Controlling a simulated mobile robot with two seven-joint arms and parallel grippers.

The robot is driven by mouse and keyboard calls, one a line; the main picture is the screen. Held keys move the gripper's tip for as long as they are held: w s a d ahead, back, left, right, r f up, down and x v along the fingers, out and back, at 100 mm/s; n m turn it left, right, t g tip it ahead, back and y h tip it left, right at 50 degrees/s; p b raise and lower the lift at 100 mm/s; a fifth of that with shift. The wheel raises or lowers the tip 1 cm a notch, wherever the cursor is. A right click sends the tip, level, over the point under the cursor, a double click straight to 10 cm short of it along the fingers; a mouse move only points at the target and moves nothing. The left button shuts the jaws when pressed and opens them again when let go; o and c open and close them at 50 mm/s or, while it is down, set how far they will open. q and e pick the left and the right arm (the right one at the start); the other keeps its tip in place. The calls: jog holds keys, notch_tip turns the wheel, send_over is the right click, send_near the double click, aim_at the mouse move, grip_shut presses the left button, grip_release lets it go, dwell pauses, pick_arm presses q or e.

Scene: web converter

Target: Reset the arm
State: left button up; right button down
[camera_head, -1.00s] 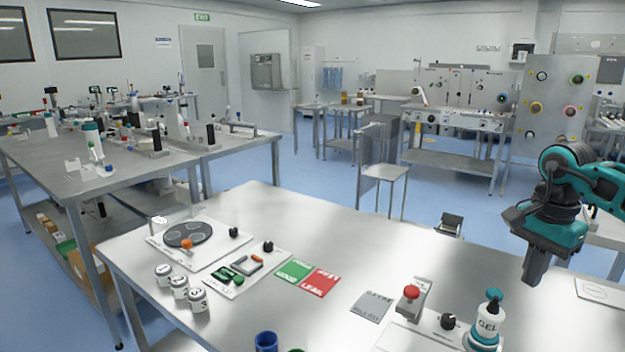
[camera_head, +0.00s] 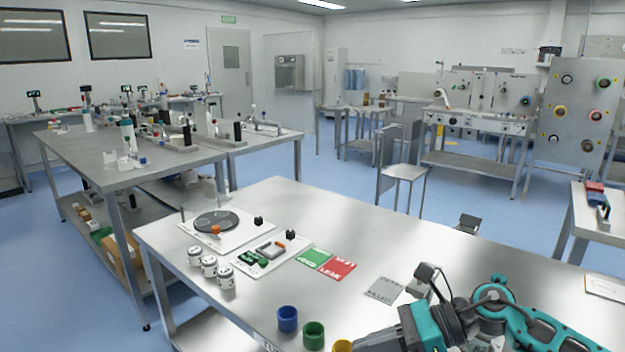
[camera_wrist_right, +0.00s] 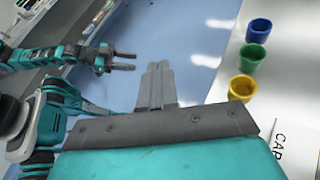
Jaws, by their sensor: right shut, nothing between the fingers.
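My right arm (camera_head: 470,315) is folded low across the bottom right of the head view, over the near part of the steel table. Its fingertips are hidden there. In the right wrist view my right gripper (camera_wrist_right: 157,85) is shut and empty, its two grey fingers side by side over the blue floor, beside the table edge. My left gripper (camera_wrist_right: 123,61) shows at the upper left of the wrist view, with its two fingers apart and nothing between them. It is not in the head view.
Blue (camera_head: 288,318), green (camera_head: 313,335) and yellow (camera_head: 342,346) cups stand near the table's front edge, close to my right arm. White jars (camera_head: 209,266), a turntable board (camera_head: 240,232) and green and red cards (camera_head: 338,269) lie farther left. The table's middle back is clear.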

jog(key=s+a+r+m+t+y, duration=0.1)
jog(key=a+m+t+y, duration=0.35)
jog(key=m, duration=0.35)
pick_arm(q)
jog(key=shift+s+f, duration=0.2)
jog(key=shift+s, duration=0.1)
pick_arm(e)
jog(key=s+d+f+n+t+h, duration=0.1)
jog(key=s+d+f+n+h, duration=0.3)
jog(key=f+n, duration=0.3)
jog(key=s+d+f+n+t+h, duration=0.2)
jog(key=s+d+f+n+h, duration=0.2)
jog(key=n, duration=1)
jog(key=s+d+f+n+t+h, duration=0.2)
jog(key=s+d+f+n+h, duration=0.2)
jog(key=s+f+n+h, duration=0.2)
notch_tip(320, 180, down, 5)
jog(key=n+h, duration=0.2)
jog(key=n, duration=0.2)
jog(key=shift+s+d+r+n, duration=0.15)
jog(key=shift+s+d+n, duration=0.05)
jog(key=shift+d+n, duration=0.1)
pick_arm(q)
jog(key=shift+w+r, duration=0.1)
jog(key=shift+w, duration=0.05)
pick_arm(e)
jog(key=shift+t, duration=0.25)
